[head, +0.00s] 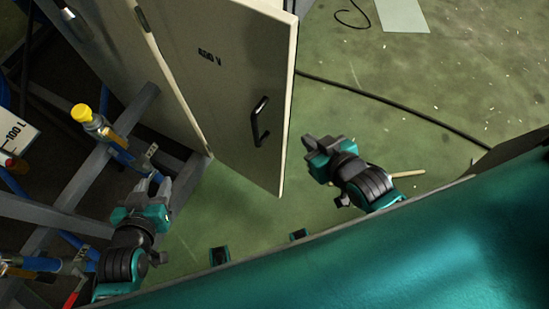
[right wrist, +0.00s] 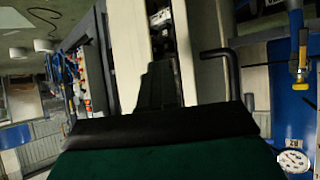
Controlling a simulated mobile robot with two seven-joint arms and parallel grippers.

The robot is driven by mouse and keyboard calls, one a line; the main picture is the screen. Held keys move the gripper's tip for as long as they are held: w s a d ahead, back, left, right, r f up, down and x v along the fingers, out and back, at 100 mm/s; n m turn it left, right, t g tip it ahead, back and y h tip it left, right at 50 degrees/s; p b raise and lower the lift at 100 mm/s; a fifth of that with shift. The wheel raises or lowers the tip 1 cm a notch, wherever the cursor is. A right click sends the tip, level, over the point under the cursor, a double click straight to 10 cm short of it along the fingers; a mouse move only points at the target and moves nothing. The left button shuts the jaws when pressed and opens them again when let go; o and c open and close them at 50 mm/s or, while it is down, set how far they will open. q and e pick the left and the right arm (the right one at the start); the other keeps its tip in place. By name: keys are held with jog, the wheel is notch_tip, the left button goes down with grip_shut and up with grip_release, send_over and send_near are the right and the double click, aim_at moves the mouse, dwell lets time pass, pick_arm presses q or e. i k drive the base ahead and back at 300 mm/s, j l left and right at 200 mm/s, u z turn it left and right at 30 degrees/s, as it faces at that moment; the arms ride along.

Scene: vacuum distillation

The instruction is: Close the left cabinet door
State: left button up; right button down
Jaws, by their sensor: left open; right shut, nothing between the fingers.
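The left cabinet door (head: 222,75) is a cream panel with a black handle (head: 259,121). It stands open, swung out from the cabinet side (head: 115,45) over the green floor. My right gripper (head: 312,143) is shut and empty, to the right of the door's free edge and apart from it in the head view. My left gripper (head: 152,186) is open and empty, low and left of the door, near the grey frame. In the right wrist view my dark gripper (right wrist: 158,85) is in front of a pale upright panel, and a dark bar handle (right wrist: 222,62) is to its right.
A grey metal frame (head: 85,175) with blue pipes and a yellow-capped valve (head: 82,113) stands at the left. A black cable (head: 400,108) crosses the floor at the right. The green floor (head: 350,75) right of the door is mostly clear.

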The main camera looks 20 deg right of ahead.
aim_at(232, 63)
jog(key=j+z, duration=0.3)
jog(key=j, duration=0.15)
jog(key=k+j+z, duration=0.15)
jog(key=j+z, duration=0.2)
jog(key=k+j+z, duration=0.15)
jog(key=j+z, duration=0.15)
jog(key=j, duration=0.2)
